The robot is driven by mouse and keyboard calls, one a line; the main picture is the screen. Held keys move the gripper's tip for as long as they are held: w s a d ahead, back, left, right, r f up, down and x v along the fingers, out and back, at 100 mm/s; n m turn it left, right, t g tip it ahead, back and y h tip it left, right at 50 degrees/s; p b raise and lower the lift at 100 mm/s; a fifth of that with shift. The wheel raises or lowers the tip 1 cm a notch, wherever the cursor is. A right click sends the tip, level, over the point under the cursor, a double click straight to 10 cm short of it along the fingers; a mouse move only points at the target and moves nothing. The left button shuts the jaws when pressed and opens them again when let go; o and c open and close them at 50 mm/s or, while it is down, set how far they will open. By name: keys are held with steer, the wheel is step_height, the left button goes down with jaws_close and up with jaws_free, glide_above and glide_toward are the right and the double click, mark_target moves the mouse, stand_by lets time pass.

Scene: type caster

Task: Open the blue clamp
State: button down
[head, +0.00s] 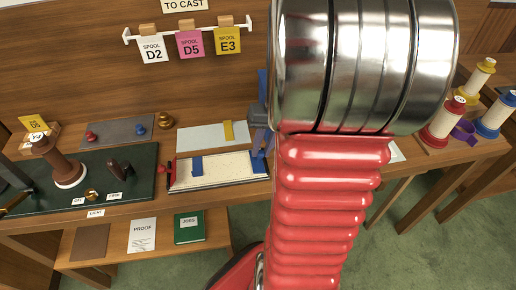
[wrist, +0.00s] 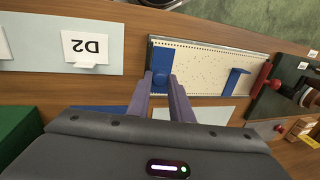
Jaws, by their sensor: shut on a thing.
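The blue clamp (wrist: 161,56) sits at the left end of a white perforated board (wrist: 200,68) in the wrist view. In the head view the clamp (head: 259,163) is at the board's right end (head: 228,172), partly covered by my arm. My gripper (wrist: 161,82) has its two purple fingers on either side of the clamp's round blue lower part, shut on it. In the head view my gripper (head: 260,138) is small, above the clamp and partly hidden. A second blue piece (wrist: 235,80) stands across the board, apart from my fingers.
A red handle (wrist: 262,76) is at the board's far end. A dark green mat (head: 135,190) with tools lies left. Spools (head: 440,122) stand right. A D2 card (wrist: 85,45) shows in the wrist view.

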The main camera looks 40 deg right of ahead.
steer(key=y, duration=0.1)
steer(key=s+d+t+y, duration=0.1)
steer(key=d+t+y, duration=0.1)
steer(key=shift+s+d+f, duration=0.1)
steer(key=shift+s+f, duration=0.1)
steer(key=shift+f, duration=0.05)
steer(key=shift+s+d+f+t+y, duration=0.25)
steer(key=shift+t+y, duration=0.2)
steer(key=shift+y, duration=0.2)
steer(key=shift+s+d+f+t+y, duration=0.1)
steer(key=shift+d+f+t+y, duration=0.1)
steer(key=shift+t+y, duration=0.3)
steer(key=shift+s+d+f+t+y, duration=0.15)
steer(key=shift+s+d+t+y, duration=0.15)
steer(key=shift+y, duration=0.45)
steer(key=shift+w, duration=0.1)
steer(key=c, duration=1.6)
jaws_free()
steer(key=v, duration=1.3)
steer(key=shift+s+d+r, duration=0.15)
steer(key=shift+s+d, duration=0.1)
steer(key=shift+d, duration=0.05)
